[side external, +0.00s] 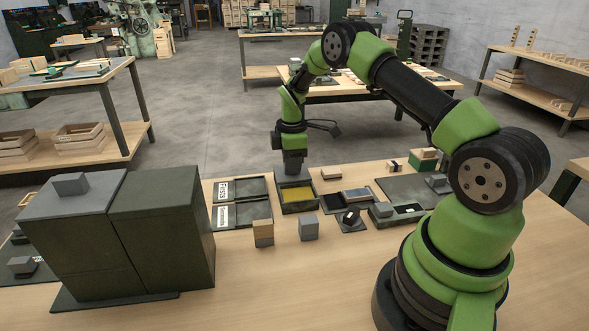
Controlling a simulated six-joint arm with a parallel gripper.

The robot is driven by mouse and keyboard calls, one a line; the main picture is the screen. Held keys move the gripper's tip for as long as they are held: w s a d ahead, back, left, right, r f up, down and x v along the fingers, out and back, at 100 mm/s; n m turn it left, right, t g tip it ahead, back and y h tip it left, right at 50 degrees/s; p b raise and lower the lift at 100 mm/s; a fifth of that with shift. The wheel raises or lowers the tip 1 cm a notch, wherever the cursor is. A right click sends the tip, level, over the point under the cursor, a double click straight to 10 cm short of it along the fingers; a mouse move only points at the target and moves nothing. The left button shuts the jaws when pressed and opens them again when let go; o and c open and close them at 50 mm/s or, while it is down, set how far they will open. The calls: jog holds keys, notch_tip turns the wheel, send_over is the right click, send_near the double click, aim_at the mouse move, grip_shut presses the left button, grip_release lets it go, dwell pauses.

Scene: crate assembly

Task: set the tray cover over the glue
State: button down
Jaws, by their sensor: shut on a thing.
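The glue (298,195) is a yellow patch inside a dark, shallow tray (299,208) in the middle of the table. My gripper (293,171) points straight down at the back edge of this tray. It is shut on what looks like the tray cover, a dark piece that is hard to tell from the gripper and tray at this size. The front part of the glue shows uncovered. The fingertips and the back of the tray are partly hidden. I cannot tell whether the held piece touches the tray.
A large dark cabinet (160,243) with a grey knob stands at the left. Labelled dark trays (224,215) lie left of the glue. A wooden block (263,233) and a grey block (309,227) stand in front. Small lidded trays (395,218) lie right. The front table is clear.

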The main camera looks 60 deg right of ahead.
jog(key=shift+w+d, duration=0.15)
jog(key=shift+w, duration=0.1)
jog(key=c, duration=1)
grip_release()
jog(key=shift+c, duration=0.2)
notch_tip(320, 180, up, 10)
